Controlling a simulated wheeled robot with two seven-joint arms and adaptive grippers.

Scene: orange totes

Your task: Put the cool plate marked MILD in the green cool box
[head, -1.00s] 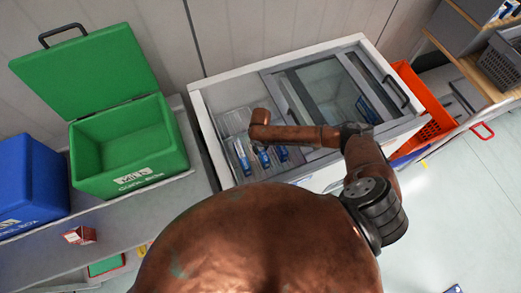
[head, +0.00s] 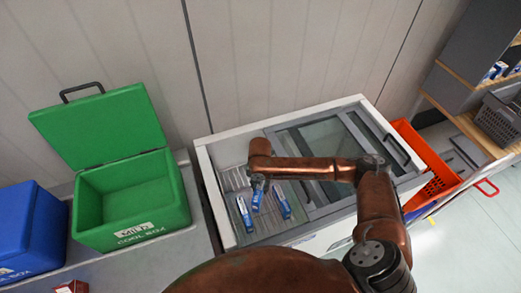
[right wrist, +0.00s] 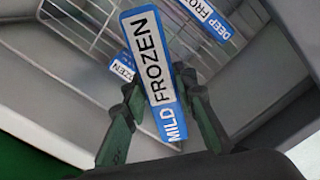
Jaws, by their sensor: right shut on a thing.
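The cool plate marked MILD FROZEN (right wrist: 150,60), white and blue, is between the fingers of my right gripper (right wrist: 163,92) in the right wrist view. In the head view my right gripper (head: 258,182) points down into the open left part of the freezer, shut on this plate (head: 257,198). The plate appears raised a little above the others. The green cool box (head: 133,228) stands left of the freezer with its lid (head: 100,132) open. Its visible inside looks empty. My left gripper is not in view.
Two other blue-and-white plates, left (head: 244,214) and right (head: 282,203), remain in the freezer (head: 213,185) basket. A glass lid covers its right part. A blue box (head: 28,232) stands left of the green one, and an orange crate (head: 428,160) right of the freezer.

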